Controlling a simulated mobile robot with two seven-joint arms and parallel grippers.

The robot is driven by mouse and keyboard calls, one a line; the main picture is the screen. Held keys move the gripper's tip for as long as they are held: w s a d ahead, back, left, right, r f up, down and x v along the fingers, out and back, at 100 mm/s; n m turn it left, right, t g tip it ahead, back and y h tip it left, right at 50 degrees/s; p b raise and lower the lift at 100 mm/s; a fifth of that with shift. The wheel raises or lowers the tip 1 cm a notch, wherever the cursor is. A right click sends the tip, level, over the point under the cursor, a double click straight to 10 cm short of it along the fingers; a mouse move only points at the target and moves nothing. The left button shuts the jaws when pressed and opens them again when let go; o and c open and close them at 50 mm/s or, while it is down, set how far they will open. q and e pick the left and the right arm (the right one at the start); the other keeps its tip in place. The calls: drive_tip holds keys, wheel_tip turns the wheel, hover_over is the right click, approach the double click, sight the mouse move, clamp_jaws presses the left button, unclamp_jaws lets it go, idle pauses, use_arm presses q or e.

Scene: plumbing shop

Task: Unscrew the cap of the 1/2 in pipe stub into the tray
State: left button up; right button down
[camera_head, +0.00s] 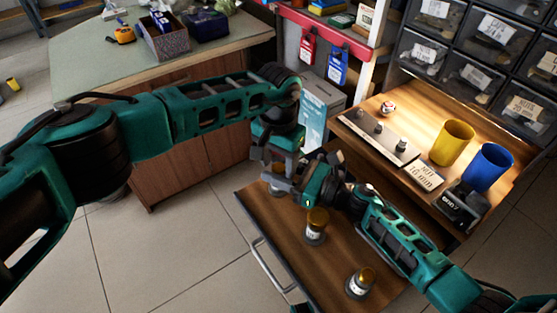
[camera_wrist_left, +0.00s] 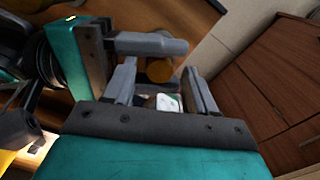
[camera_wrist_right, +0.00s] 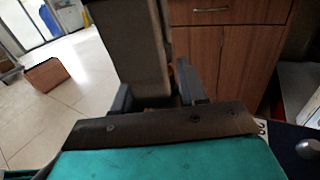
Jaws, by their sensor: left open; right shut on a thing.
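Two brass-capped pipe stubs stand upright on the wooden pull-out board (camera_head: 335,262): one in the middle (camera_head: 316,232) and one at the front (camera_head: 359,284). Another stub (camera_head: 277,185) is mostly hidden by my grippers; size labels are unreadable. My left gripper (camera_head: 283,180) is open above that stub; in the left wrist view a white-and-green top (camera_wrist_left: 168,103) shows between its fingers, with a brass cap (camera_wrist_left: 160,70) beyond. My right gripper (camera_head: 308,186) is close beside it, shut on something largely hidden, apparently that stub. I cannot tell which thing is the tray.
The lit shelf holds a metal plate (camera_head: 365,138) with several small fittings, a lettered sign (camera_head: 418,176), a yellow cup (camera_head: 452,143), a blue cup (camera_head: 487,167) and a dark device (camera_head: 461,206). Labelled bins (camera_head: 490,45) rise behind. A workbench (camera_head: 95,55) stands left.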

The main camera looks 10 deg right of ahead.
use_arm(q)
wheel_tip(320, 180, up, 4)
drive_tip(key=shift+r, duration=0.15)
use_arm(e)
drive_tip(key=shift+f, duration=0.1)
drive_tip(key=c, duration=0.5)
unclamp_jaws()
